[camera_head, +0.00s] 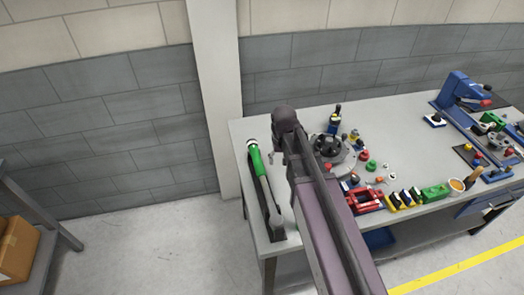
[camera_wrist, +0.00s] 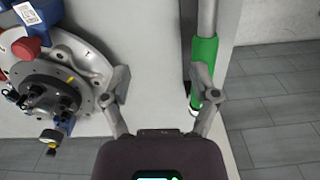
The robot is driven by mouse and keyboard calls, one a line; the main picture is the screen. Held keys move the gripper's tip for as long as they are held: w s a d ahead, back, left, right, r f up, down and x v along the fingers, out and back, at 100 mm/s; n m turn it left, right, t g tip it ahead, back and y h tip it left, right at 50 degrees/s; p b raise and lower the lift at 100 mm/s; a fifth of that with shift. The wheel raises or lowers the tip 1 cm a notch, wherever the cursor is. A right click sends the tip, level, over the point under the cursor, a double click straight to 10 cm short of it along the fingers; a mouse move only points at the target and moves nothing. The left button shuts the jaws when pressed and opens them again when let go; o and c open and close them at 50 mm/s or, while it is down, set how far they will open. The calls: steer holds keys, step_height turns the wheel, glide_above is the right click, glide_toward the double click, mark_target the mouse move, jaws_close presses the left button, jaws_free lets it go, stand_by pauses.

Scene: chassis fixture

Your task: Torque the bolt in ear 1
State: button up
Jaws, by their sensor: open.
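A torque wrench with a green grip (camera_head: 257,160) and a grey shaft lies along a dark holder (camera_head: 274,222) at the left end of the bench. Its green grip (camera_wrist: 204,55) also shows in the wrist view. My gripper (camera_wrist: 163,85) is open and empty above the bench, its right finger overlapping the green grip; I cannot tell if they touch. The round grey fixture (camera_wrist: 88,58) with a dark hub (camera_wrist: 45,95) is left of my gripper. In the head view, my arm partly hides the fixture (camera_head: 345,160). I cannot make out ear 1 or its bolt.
The grey bench (camera_head: 400,130) holds several small coloured parts and a red tray (camera_head: 366,201) right of my arm. A blue press-like device (camera_head: 462,88) stands at the far right. The bench edge is close beside the wrench. A cardboard box (camera_head: 18,247) sits on a shelf at left.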

steer(key=n, duration=0.1)
glide_above(260, 165)
steer(key=shift+s, duration=0.1)
step_height(260, 165, down, 10)
steer(key=b, duration=1)
stand_by(0.5)
steer(key=shift+r, duration=0.1)
jaws_close()
steer(key=shift+r, duration=0.1)
